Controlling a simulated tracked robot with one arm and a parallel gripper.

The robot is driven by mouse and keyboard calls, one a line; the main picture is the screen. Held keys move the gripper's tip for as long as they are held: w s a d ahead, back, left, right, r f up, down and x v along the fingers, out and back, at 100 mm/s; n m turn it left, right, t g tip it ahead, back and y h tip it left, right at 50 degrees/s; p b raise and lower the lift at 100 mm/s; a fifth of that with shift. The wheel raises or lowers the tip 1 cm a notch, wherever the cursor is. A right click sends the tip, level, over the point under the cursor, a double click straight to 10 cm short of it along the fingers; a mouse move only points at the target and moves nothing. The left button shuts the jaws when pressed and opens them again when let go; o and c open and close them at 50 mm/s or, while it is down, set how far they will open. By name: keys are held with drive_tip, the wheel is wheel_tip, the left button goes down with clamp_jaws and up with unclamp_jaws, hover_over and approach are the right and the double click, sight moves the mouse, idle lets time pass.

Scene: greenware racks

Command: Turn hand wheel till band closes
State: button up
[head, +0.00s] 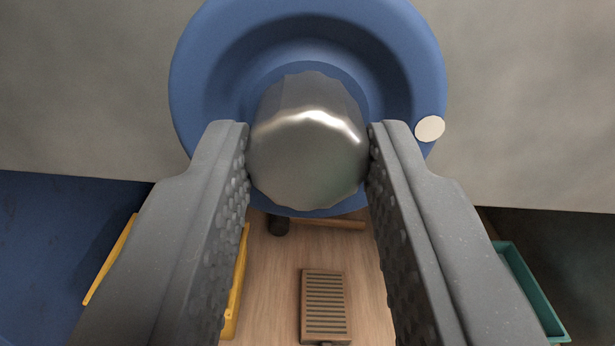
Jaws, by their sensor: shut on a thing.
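The blue hand wheel (200,60) faces me at the top of the head view. It is a round disc with a faceted metal hub knob (308,150) sticking out at its middle. A cream round mark (430,128) sits on the wheel's rim at the right, slightly below the hub's top. My gripper (308,140) has one grey, studded finger on each side of the knob, and both touch it. It is shut on the knob. No band can be made out; the fingers hide parts of the wheel's lower rim.
A grey wall (540,90) stands behind the wheel. Below is a wooden surface (275,270) with a slatted block (326,305) and a dark cylinder (278,225). A yellow-edged thing (238,290) lies left, a teal tray (530,290) right.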

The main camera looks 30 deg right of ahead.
drive_tip(key=m+b, duration=0.1)
drive_tip(key=m, duration=0.1)
drive_tip(key=m+b, duration=0.1)
drive_tip(key=m, duration=0.1)
drive_tip(key=shift+f+m+b, duration=0.3)
drive_tip(key=shift+f+b, duration=0.05)
drive_tip(key=shift+f, duration=0.05)
drive_tip(key=m+b, duration=0.3)
drive_tip(key=m, duration=0.1)
drive_tip(key=shift+r+m+b, duration=0.2)
drive_tip(key=shift+m+b, duration=0.1)
drive_tip(key=shift+b, duration=0.05)
drive_tip(key=o, duration=1)
drive_tip(key=shift+r, duration=0.1)
drive_tip(key=shift+s, duration=0.1)
drive_tip(key=p+v, duration=0.2)
drive_tip(key=v, duration=1.1)
drive_tip(key=shift+s+a, duration=0.15)
drive_tip(key=shift+s, duration=0.05)
drive_tip(key=shift+w, duration=0.1)
